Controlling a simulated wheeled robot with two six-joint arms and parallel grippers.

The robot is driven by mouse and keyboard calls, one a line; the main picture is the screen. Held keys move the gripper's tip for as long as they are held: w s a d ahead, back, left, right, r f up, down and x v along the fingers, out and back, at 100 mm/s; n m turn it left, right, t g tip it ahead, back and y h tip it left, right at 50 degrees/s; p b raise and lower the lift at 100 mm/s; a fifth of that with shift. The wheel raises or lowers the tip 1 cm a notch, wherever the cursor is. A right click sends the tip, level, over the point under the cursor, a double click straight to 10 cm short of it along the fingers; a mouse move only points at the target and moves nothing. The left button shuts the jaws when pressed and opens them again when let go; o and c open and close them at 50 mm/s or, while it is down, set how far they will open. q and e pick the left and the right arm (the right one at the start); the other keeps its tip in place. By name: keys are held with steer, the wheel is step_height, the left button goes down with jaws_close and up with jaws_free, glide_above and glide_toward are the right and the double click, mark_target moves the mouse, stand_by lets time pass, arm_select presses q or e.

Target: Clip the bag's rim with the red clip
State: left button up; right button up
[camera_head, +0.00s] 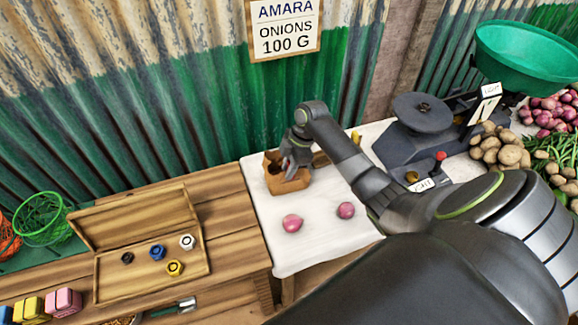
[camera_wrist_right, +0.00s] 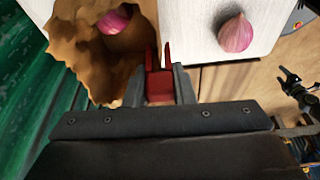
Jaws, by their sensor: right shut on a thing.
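The brown paper bag (camera_head: 287,181) stands open on the white cloth, and in the right wrist view the bag (camera_wrist_right: 75,45) shows a crumpled rim and an onion (camera_wrist_right: 114,20) inside. My right gripper (camera_head: 296,150) is over the bag's rim. In the right wrist view my right gripper (camera_wrist_right: 160,84) is shut on the red clip (camera_wrist_right: 160,90), whose two prongs point away from the jaws, beside the bag's rim. I cannot tell whether the prongs straddle the rim.
Two onions (camera_head: 292,223) (camera_head: 346,210) lie on the white cloth (camera_head: 290,252) in front of the bag. A wooden box (camera_head: 150,215) with several weights is at the left. The dark scale (camera_head: 425,125) with a green pan stands at the right. A corrugated wall is behind.

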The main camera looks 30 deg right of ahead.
steer(key=o, duration=1)
steer(key=b+v, duration=0.1)
steer(key=v, duration=1.6)
steer(key=shift+d+r+b, duration=0.1)
steer(key=shift+r+b, duration=0.1)
steer(key=shift+b, duration=0.1)
step_height(320, 180, up, 7)
steer(key=p, duration=0.7)
steer(key=shift+p, duration=0.4)
steer(key=shift+f, duration=0.1)
